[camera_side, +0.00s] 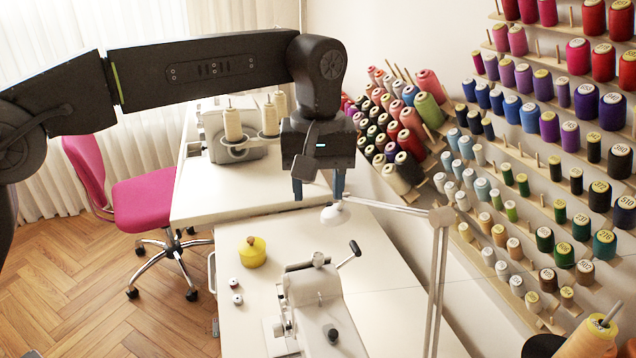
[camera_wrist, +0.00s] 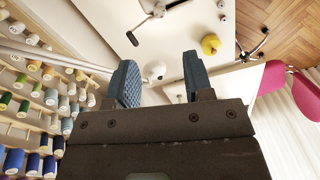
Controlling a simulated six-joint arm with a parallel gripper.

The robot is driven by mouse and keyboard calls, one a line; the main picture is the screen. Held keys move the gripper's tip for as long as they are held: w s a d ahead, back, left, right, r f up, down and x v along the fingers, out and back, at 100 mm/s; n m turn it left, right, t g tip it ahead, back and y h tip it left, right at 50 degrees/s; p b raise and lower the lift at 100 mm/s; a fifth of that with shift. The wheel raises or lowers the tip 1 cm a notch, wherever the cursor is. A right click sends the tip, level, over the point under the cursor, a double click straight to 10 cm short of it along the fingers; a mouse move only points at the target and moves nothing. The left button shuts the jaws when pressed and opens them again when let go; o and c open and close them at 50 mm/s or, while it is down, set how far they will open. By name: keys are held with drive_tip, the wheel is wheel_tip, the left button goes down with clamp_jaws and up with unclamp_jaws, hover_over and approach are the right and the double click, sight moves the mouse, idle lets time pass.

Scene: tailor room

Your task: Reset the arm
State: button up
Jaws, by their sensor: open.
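My gripper (camera_side: 319,190) hangs pointing down above the white work table (camera_side: 380,268), with its blue-grey fingers apart. In the wrist view my gripper (camera_wrist: 160,82) shows two textured blue fingers with a clear gap and nothing held between them. In the side view a white lamp head (camera_side: 336,214) appears just below the fingers; whether they touch cannot be told. My arm stretches across the top of the side view from the left.
A yellow pincushion (camera_side: 252,252), small white bobbins (camera_side: 235,283) and a sewing machine (camera_side: 318,300) stand on the table. The lamp arm (camera_side: 437,265) rises at right, before thread racks (camera_side: 540,150). A pink chair (camera_side: 145,205) stands at left. Table space right of the machine is clear.

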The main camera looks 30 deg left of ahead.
drive_tip(key=s+a+r+m+t, duration=0.1)
drive_tip(key=s+a+r+m, duration=0.1)
drive_tip(key=s+a, duration=0.4)
drive_tip(key=s+a+r+m+t, duration=0.1)
drive_tip(key=s+a+r+t, duration=0.2)
drive_tip(key=a, duration=0.5)
drive_tip(key=s+a+f+m, duration=0.1)
drive_tip(key=s+a+f, duration=0.3)
drive_tip(key=s, duration=0.3)
drive_tip(key=s+a+f+m+t, duration=0.1)
drive_tip(key=s+a+f, duration=0.3)
drive_tip(key=s, duration=0.4)
drive_tip(key=shift+f+m+t, duration=0.2)
drive_tip(key=shift+m+t, duration=0.1)
drive_tip(key=shift+m, duration=0.4)
drive_tip(key=shift+c, duration=0.5)
